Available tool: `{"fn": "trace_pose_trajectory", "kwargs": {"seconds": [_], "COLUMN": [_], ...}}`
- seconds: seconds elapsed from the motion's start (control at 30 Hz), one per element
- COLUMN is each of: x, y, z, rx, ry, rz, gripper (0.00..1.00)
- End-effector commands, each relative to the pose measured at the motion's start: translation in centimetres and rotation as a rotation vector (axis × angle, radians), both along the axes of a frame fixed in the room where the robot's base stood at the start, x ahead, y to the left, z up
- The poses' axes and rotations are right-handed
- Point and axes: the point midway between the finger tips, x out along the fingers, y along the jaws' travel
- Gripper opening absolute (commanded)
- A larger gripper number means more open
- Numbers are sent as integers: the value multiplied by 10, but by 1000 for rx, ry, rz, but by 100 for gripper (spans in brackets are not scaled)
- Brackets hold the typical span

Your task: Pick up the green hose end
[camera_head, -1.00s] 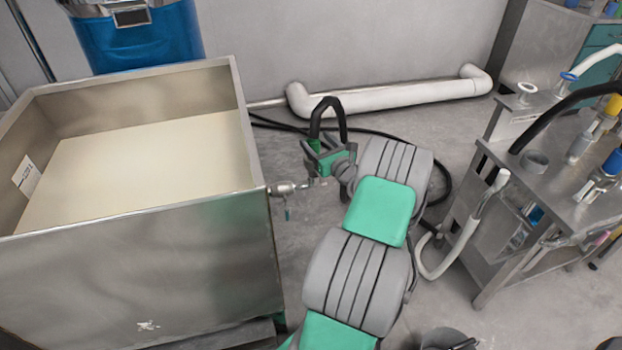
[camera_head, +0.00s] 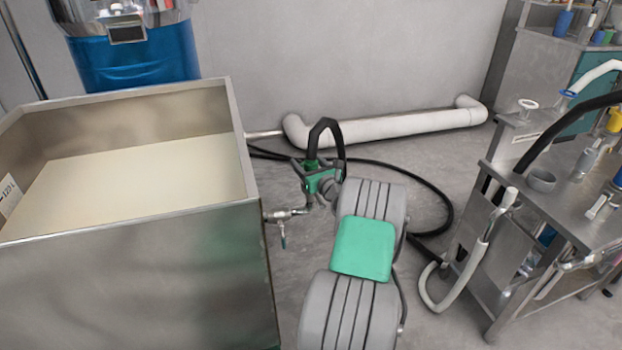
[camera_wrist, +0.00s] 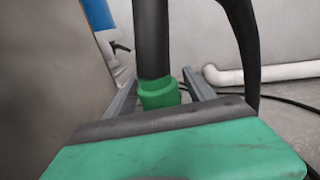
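The green hose end (camera_head: 312,163) is a short green collar at the foot of a black hose (camera_head: 325,130). The hose arches up and bends over, right of the metal tank. In the wrist view the green hose end (camera_wrist: 160,94) stands upright between the two grey fingers of my gripper (camera_wrist: 160,92). A finger lies on each side, with a gap seen on the right; contact on the left cannot be told. My gripper (camera_head: 320,180) is open around the hose end in the head view, and its body hides what lies below.
The metal tank (camera_head: 130,270), holding pale liquid, stands close on the left, with a tap (camera_head: 284,216) sticking out toward my arm. A white pipe (camera_head: 390,129) runs along the wall. A metal bench (camera_head: 560,205) with bottles and hoses stands right.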

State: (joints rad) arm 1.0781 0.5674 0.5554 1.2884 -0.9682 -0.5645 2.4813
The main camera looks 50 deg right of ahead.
Motion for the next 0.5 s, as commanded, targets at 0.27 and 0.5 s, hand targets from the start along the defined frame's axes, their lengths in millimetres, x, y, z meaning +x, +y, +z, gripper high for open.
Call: {"fn": "trace_pose_trajectory", "kwargs": {"seconds": [0.27,0.5], "x": [0,0], "y": [0,0], "z": [0,0], "rx": [0,0], "ry": [0,0], "rz": [0,0], "gripper": [39,19]}}
